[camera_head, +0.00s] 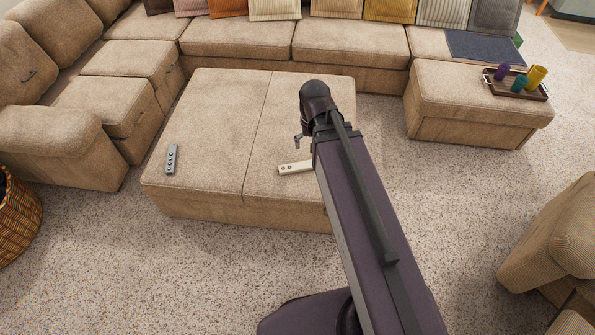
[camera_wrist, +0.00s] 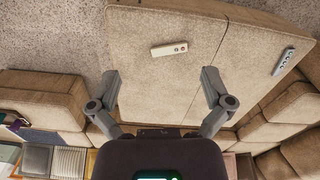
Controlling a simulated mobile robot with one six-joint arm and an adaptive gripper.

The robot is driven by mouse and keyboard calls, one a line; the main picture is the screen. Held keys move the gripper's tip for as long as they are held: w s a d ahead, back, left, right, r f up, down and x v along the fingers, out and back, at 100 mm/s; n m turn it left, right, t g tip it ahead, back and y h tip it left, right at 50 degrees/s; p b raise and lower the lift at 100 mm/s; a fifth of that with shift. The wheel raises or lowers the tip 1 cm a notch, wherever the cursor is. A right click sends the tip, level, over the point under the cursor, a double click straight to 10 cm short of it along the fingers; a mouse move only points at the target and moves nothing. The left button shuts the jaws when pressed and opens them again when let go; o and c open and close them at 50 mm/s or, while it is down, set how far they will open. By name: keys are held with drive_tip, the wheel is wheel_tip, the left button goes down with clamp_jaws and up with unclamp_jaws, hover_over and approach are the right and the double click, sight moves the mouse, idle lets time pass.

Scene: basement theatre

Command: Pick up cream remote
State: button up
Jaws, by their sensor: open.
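The cream remote (camera_head: 295,167) lies flat on the large beige ottoman (camera_head: 215,120), near its front edge and right of its seam. My arm hides its right end in the head view. In the wrist view the whole cream remote (camera_wrist: 169,49) shows, beyond my fingertips and roughly between their lines. My gripper (camera_wrist: 158,80) is open, with its two fingers spread wide and nothing between them. The gripper is apart from the remote. In the head view my gripper is mostly hidden by my arm; one finger (camera_head: 298,142) shows over the ottoman.
A grey remote (camera_head: 171,159) lies on the ottoman's left half; it also shows in the wrist view (camera_wrist: 284,61). A sectional sofa (camera_head: 237,38) stands behind and left. A tray (camera_head: 515,87) with several cups sits on the right ottoman. Carpet (camera_head: 420,190) is open on the right.

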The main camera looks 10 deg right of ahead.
drive_tip(key=w+f+m+b, duration=0.8)
drive_tip(key=w+f+b, duration=0.5)
drive_tip(key=f+b, duration=0.3)
drive_tip(key=w+f+m+b, duration=0.8)
drive_tip(key=w+f+b, duration=0.6)
drive_tip(key=f, duration=0.3)
drive_tip(key=shift+w+d+b, duration=0.15)
drive_tip(key=shift+d+b, duration=0.15)
drive_tip(key=shift+b, duration=0.55)
drive_tip(key=shift+f, duration=0.1)
drive_tip(key=b, duration=0.9)
hover_over(296, 166)
wheel_tip(296, 166, down, 8)
drive_tip(key=shift+w+f, duration=0.1)
drive_tip(key=shift+f, duration=0.05)
drive_tip(key=shift+f, duration=0.15)
drive_tip(key=shift+s+f+b, duration=0.2)
drive_tip(key=shift+f+b, duration=2.25)
drive_tip(key=shift+f, duration=0.05)
